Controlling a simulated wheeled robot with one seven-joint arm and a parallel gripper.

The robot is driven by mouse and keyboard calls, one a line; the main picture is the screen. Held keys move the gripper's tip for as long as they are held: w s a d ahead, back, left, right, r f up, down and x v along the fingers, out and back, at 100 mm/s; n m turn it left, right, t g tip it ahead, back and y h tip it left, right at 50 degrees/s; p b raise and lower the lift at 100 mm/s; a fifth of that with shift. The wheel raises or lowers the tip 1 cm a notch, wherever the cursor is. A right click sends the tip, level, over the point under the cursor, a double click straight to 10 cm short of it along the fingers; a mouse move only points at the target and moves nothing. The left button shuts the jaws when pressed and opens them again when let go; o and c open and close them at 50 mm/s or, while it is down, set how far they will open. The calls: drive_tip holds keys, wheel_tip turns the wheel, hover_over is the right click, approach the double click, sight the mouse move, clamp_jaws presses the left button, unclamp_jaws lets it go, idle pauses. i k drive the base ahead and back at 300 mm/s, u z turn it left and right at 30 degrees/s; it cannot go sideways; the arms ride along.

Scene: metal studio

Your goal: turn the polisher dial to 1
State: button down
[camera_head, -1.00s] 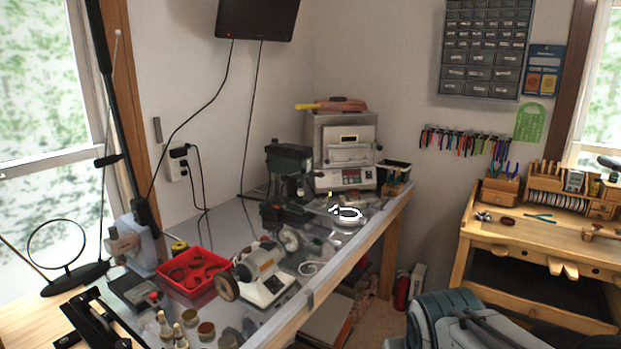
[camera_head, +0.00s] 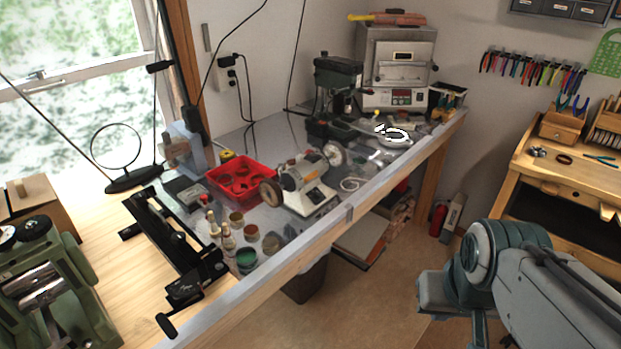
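The polisher (camera_head: 305,186) is a bench machine with a grey and orange motor body and a buffing wheel at each end. It stands near the front edge of the metal-topped bench (camera_head: 335,217). Its pale base faces the front edge and carries a small dark control, too small to read; I cannot tell the dial's setting. My arm shows at the lower right, in front of the bench and well apart from the polisher. My gripper is not recognisable in the view.
A red tray (camera_head: 242,181) and several small jars stand left of the polisher. A drill press (camera_head: 335,95) and a kiln (camera_head: 398,65) stand behind. A black tool (camera_head: 175,240) lies at left. A wooden workbench (camera_head: 560,170) is at right. Floor between the benches is open.

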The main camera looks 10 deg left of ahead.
sight(317, 195)
drive_tip(key=z, duration=0.35)
drive_tip(key=k, duration=0.5)
drive_tip(key=z, duration=0.9)
drive_tip(key=i, duration=0.4)
drive_tip(key=u, duration=0.6)
drive_tip(key=i, duration=0.95)
drive_tip(key=u, duration=1.2)
drive_tip(key=i, duration=0.3)
drive_tip(key=u, duration=0.2)
